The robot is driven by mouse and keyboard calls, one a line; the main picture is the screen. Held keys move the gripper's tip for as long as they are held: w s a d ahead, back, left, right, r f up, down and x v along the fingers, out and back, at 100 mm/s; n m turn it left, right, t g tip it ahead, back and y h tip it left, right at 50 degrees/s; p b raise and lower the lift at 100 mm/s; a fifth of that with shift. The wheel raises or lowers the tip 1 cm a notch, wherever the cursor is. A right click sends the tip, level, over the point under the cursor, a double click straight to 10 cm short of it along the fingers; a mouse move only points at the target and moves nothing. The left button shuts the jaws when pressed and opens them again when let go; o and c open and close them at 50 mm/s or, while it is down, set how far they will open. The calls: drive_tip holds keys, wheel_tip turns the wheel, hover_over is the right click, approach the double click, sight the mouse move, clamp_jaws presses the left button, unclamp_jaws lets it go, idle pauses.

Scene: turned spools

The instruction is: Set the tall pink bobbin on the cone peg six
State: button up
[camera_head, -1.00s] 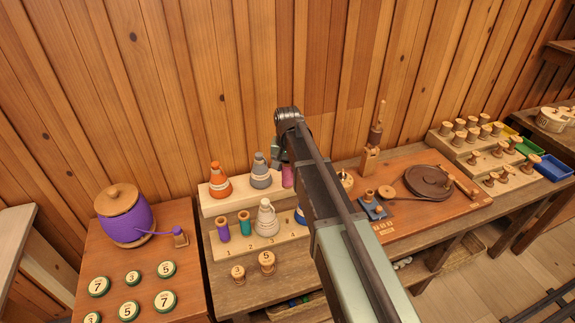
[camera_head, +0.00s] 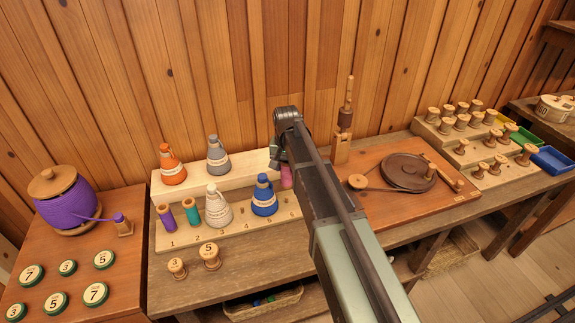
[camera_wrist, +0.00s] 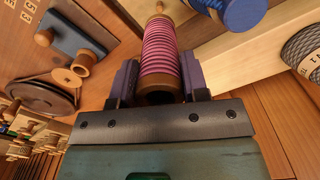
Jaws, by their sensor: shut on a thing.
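The tall pink bobbin (camera_wrist: 160,55) is upright between the two dark fingers of my gripper (camera_wrist: 158,78) in the wrist view. My gripper is shut on it. In the head view only a strip of the pink bobbin (camera_head: 286,178) shows beside my arm, which hides most of the gripper. The bobbin is over the right end of the numbered cone rack (camera_head: 172,240), near the number 6. Peg six itself is hidden by my arm. I cannot tell whether the bobbin touches a peg. A small tip shows at the bobbin's far end in the wrist view.
The rack's front row holds a purple bobbin (camera_head: 166,217), a teal bobbin (camera_head: 188,214), a white cone (camera_head: 217,207) and a blue cone (camera_head: 264,195). Orange (camera_head: 172,166) and grey (camera_head: 218,155) cones stand on the back step. A winder board (camera_head: 400,208) lies to the right.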

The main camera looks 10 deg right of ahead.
sight(286, 184)
wheel_tip(286, 184, down, 5)
drive_tip(key=b, duration=0.5)
drive_tip(key=shift+f, duration=0.15)
drive_tip(key=shift+f, duration=0.1)
drive_tip(key=shift+f+b, duration=0.85)
drive_tip(key=shift+b, duration=0.15)
drive_tip(key=shift+f+b, duration=0.65)
idle(0.5)
drive_tip(key=o, duration=0.6)
drive_tip(key=shift+o, duration=0.2)
wheel_tip(286, 184, up, 11)
drive_tip(key=p, duration=1.1)
